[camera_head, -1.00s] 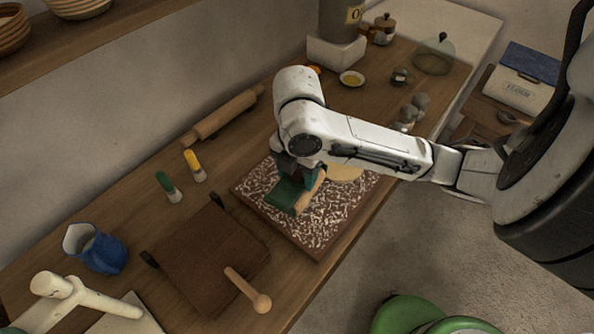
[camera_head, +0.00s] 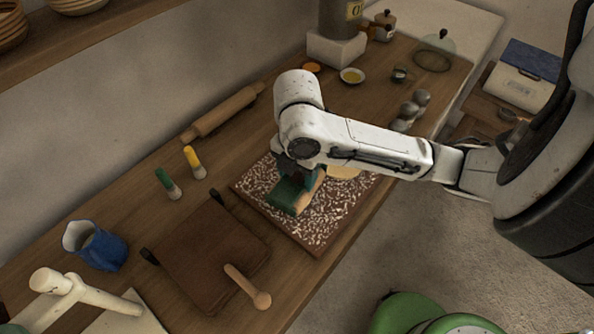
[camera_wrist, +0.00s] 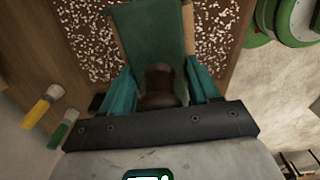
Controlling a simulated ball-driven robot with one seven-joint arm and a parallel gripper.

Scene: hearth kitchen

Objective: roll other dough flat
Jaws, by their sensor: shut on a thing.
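My gripper (camera_wrist: 163,92) has teal fingers and is shut on the brown handle (camera_wrist: 161,82) of a tool with a flat dark green part (camera_wrist: 150,32) and a pale wooden edge. In the head view the green tool (camera_head: 287,196) is low over the brown board (camera_head: 318,246), which is speckled white as if floured. I cannot tell whether the tool touches the board. A pale, flat, roundish piece of dough (camera_head: 345,173) shows on the board's far side, partly hidden by my arm. Anything under the tool is hidden.
A wooden rolling pin (camera_head: 225,113) lies by the wall. A brown leather-like mat (camera_head: 205,255), a wooden masher-like tool (camera_head: 247,287) and a blue jug (camera_head: 96,247) are nearer.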

